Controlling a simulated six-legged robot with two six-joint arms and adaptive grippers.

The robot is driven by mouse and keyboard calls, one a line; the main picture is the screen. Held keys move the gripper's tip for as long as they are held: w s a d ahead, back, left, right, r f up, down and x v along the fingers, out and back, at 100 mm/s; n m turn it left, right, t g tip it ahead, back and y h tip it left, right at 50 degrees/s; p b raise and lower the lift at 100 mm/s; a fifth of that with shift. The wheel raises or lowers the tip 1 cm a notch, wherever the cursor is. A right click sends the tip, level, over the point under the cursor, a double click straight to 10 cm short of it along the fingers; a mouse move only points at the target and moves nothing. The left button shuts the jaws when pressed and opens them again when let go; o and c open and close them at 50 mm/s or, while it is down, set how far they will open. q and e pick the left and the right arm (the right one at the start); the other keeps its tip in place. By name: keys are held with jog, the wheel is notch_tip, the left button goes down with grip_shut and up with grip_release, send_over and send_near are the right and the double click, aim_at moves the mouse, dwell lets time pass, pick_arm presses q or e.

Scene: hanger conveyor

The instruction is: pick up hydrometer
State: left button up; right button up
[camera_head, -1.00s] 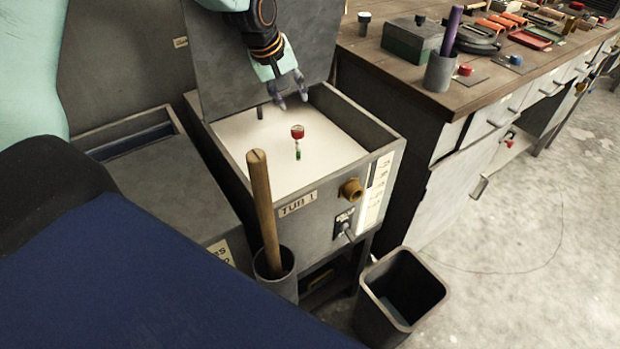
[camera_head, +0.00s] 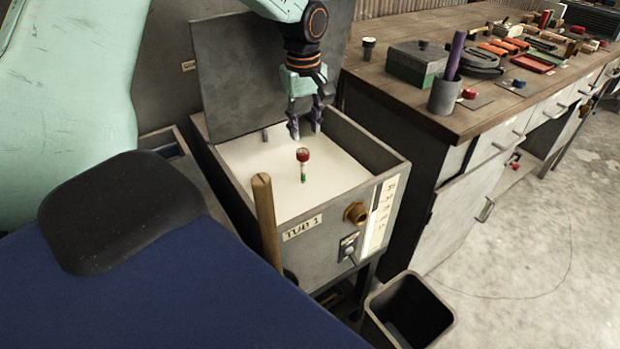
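The hydrometer (camera_head: 303,166) is a small thin piece with a red top and a green lower part. It stands upright in the white contents of the open grey tub (camera_head: 341,223) labelled "TUB 1". My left gripper (camera_head: 305,134) points down over the tub, just behind and above the hydrometer. Its two dark fingers are spread apart with nothing between them. The fingertips look apart from the hydrometer. My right gripper is not in view.
The tub's raised lid (camera_head: 235,85) stands behind it. A wooden handle (camera_head: 265,215) rises at the tub's front left. A dark bin (camera_head: 411,310) stands on the floor in front. A workbench (camera_head: 400,103) with tools and boxes is at the right.

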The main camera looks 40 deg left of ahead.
aim_at(303, 151)
pick_arm(q)
jog(key=shift+s+n, duration=0.3)
jog(key=shift+a+f, duration=0.3)
jog(key=shift+f, duration=0.25)
notch_tip(303, 151, down, 5)
jog(key=shift+d+r+b, duration=0.15)
jog(key=shift+b, duration=0.6)
notch_tip(303, 151, down, 6)
jog(key=shift+r+b, duration=0.25)
jog(key=shift+b, duration=0.6)
jog(key=shift+f, duration=0.55)
jog(key=shift+r, duration=0.1)
jog(key=shift+c, duration=0.2)
jog(key=shift+c, duration=0.7)
grip_shut()
